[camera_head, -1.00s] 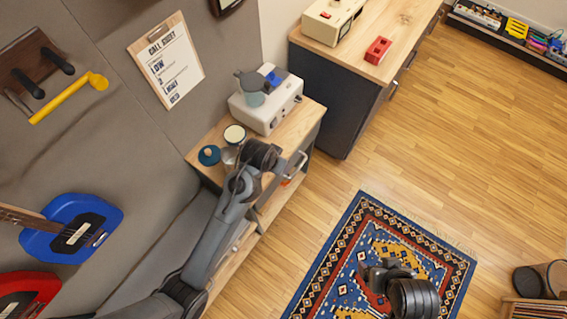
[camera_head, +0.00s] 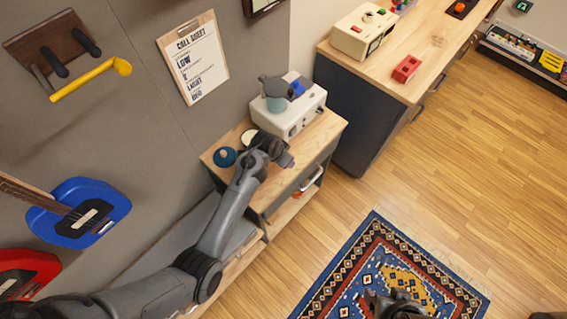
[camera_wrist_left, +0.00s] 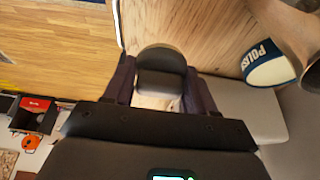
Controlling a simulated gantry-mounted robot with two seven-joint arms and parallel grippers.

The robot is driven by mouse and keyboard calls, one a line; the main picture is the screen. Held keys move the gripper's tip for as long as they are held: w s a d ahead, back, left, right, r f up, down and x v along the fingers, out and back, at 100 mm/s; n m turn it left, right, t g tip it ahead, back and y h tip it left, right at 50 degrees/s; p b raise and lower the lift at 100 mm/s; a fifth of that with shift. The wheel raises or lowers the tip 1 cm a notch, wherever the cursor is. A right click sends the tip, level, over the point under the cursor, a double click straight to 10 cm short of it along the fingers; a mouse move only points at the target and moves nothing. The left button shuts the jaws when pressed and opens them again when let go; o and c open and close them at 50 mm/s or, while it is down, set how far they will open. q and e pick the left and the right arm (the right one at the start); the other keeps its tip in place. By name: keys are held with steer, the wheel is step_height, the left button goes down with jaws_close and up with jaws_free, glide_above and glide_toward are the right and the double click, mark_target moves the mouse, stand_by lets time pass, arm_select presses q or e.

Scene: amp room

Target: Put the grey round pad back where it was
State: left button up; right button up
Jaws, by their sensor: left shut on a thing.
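The grey round pad (camera_wrist_left: 161,62) shows in the left wrist view as a dark grey disc-like piece between the two fingers of my left gripper (camera_wrist_left: 160,88), which is shut on it. In the head view my left gripper (camera_head: 278,154) is over the wooden top of the small cabinet (camera_head: 322,134), near its front edge. The pad is not clearly distinguishable from the gripper there. My right gripper (camera_head: 390,303) is low at the bottom edge, over the rug; its fingers are too dark to read.
The tin's POLISH label shows in the wrist view (camera_wrist_left: 268,62).

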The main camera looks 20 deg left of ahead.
arm_select(q)
steer(key=shift+a+f, duration=0.1)
steer(key=shift+f, duration=1.95)
steer(key=shift+f, duration=0.1)
steer(key=o, duration=1.1)
steer(key=shift+r, duration=0.35)
steer(key=p+v, duration=0.1)
steer(key=v, duration=1)
steer(key=shift+s+a+r, duration=0.1)
steer(key=shift+s+r, duration=0.05)
steer(key=shift+r, duration=0.05)
